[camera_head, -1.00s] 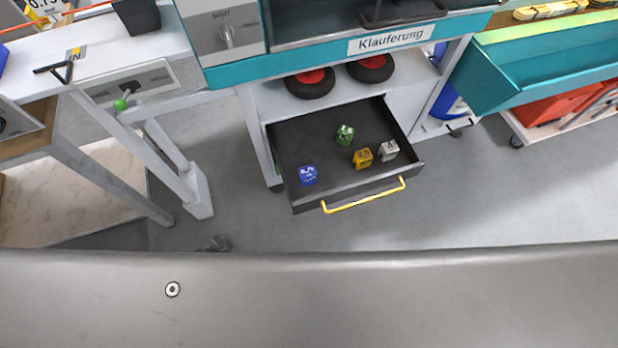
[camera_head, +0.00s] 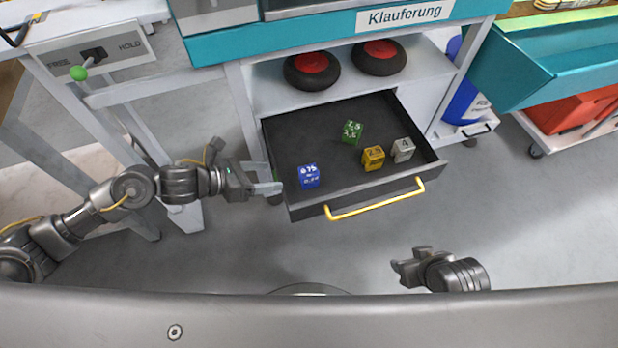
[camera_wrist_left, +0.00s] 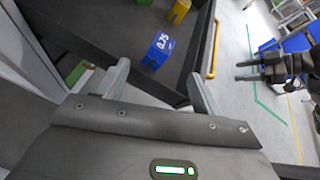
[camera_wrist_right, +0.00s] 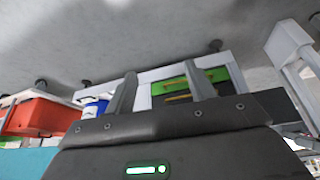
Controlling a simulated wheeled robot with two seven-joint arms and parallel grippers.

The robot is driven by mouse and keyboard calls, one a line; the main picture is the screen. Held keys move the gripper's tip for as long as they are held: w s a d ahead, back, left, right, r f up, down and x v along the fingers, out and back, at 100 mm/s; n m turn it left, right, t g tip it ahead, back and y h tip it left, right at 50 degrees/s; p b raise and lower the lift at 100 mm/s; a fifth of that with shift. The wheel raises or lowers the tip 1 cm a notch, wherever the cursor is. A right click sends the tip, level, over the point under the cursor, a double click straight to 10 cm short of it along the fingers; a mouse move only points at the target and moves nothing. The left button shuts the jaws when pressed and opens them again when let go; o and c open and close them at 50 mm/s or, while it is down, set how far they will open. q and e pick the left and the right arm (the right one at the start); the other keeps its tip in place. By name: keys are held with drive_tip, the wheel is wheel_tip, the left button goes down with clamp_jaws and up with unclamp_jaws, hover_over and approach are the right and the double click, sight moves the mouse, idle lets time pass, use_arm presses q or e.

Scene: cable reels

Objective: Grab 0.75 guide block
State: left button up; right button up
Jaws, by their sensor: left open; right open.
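The 0.75 guide block (camera_head: 309,177) is a blue cube with white lettering. It sits in the front left part of the open dark drawer (camera_head: 300,124). It also shows in the left wrist view (camera_wrist_left: 158,50), beyond the gap between my fingers. My left gripper (camera_head: 277,180) is open and empty at the drawer's left side, a little left of the blue block and apart from it. My right gripper (camera_head: 397,272) is open and empty, low over the floor in front of the drawer.
The drawer also holds a green block (camera_head: 352,132), a yellow block (camera_head: 373,158) and a grey block (camera_head: 403,149). A yellow handle (camera_head: 375,199) runs along the drawer front. Two black and red wheels (camera_head: 312,70) lie on the shelf above. The floor in front is clear.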

sight(302, 173)
use_arm(q)
drive_tip(key=shift+x, duration=2.7)
use_arm(e)
drive_tip(key=shift+w+a+r+t, duration=0.25)
drive_tip(key=shift+w+a+t, duration=0.2)
drive_tip(key=shift+w, duration=0.2)
use_arm(q)
drive_tip(key=x, duration=0.4)
drive_tip(key=shift+d, duration=0.25)
drive_tip(key=shift+w+d+f, duration=0.1)
drive_tip(key=shift+d+f, duration=0.05)
drive_tip(key=shift+d, duration=0.15)
use_arm(e)
drive_tip(key=shift+w+a+r+t, duration=0.1)
drive_tip(key=shift+w+a+t, duration=0.15)
drive_tip(key=shift+w, duration=0.15)
use_arm(q)
drive_tip(key=c, duration=1.4)
